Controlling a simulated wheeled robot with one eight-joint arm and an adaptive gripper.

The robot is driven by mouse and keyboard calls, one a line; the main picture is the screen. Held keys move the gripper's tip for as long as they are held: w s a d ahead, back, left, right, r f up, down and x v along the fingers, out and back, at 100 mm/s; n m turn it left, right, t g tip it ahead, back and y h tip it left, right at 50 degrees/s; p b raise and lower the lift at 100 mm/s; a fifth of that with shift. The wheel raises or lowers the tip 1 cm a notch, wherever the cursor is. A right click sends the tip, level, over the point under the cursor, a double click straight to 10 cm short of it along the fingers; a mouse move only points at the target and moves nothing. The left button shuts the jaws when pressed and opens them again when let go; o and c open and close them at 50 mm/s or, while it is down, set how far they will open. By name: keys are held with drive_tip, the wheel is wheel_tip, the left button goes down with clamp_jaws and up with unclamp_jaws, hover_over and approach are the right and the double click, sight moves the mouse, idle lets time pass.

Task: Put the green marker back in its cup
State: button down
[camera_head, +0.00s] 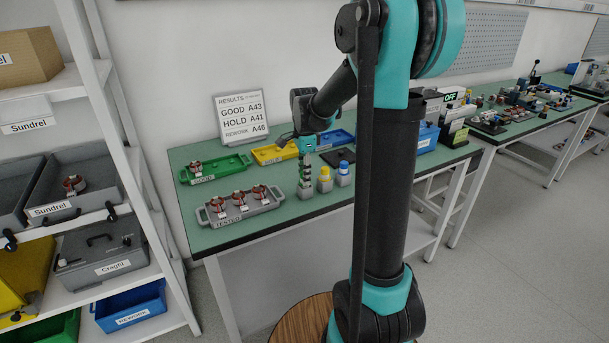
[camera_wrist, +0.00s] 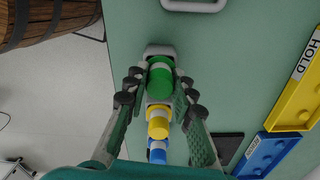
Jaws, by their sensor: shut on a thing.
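The green marker (camera_wrist: 160,78) is upright between the fingers of my gripper (camera_wrist: 158,88) in the wrist view, and my gripper is shut on it. In the head view my gripper (camera_head: 306,150) points down, and the green marker (camera_head: 304,172) is lined up with a grey cup (camera_head: 305,193). The cup's rim also shows behind the marker in the wrist view (camera_wrist: 158,50). I cannot tell how deep the marker sits in the cup. A yellow marker (camera_head: 325,174) and a blue marker (camera_head: 343,169) stand in grey cups to the right.
A grey TESTED tray (camera_head: 240,213) with three stators lies to the left. A green GOOD tray (camera_head: 228,168) holds one stator. A yellow HOLD tray (camera_head: 268,157) and a black pad (camera_head: 337,157) lie behind. A results sign (camera_head: 241,117) stands at the back.

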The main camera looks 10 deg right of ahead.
drive_tip(key=shift+f, duration=0.45)
drive_tip(key=c, duration=1.3)
unclamp_jaws()
drive_tip(key=shift+r, duration=0.1)
wheel_tip(320, 180, up, 12)
drive_tip(key=s+d+f+n+t, duration=0.1)
drive_tip(key=s+f+n, duration=0.4)
drive_tip(key=s+f, duration=0.1)
drive_tip(key=s+d+f+n+t, duration=0.1)
drive_tip(key=s+f+n, duration=0.5)
drive_tip(key=s+f, duration=0.1)
drive_tip(key=s+d+f+n+t, duration=0.2)
drive_tip(key=s+f+n, duration=0.3)
drive_tip(key=s, duration=0.4)
drive_tip(key=shift+f+n, duration=0.3)
drive_tip(key=shift+f, duration=0.35)
